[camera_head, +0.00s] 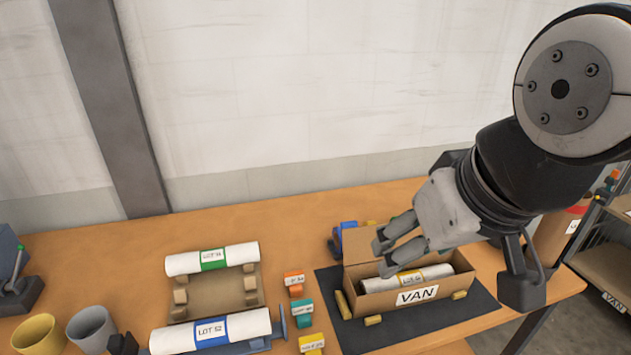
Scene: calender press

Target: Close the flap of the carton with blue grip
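The brown carton (380,301), marked VAN, stands on a dark mat at the right of the table. Its flap (362,242) is up at the back, so the carton is open. A blue piece (347,226), which looks like the blue grip, shows at the flap's upper left edge. A white roll (436,272) with a yellow label lies inside the carton. My gripper (383,257) is above the carton, just right of and in front of the flap. Its fingers are apart with nothing between them. They hide part of the flap, and I cannot tell whether they touch it.
The dark mat (465,325) has small yellow blocks around the carton. To the left, a cradle (218,291) stands between a green-labelled roll (183,264) and a blue-labelled roll (176,340). Small tagged blocks (302,314) stand between cradle and mat. Two cups (88,325) stand far left.

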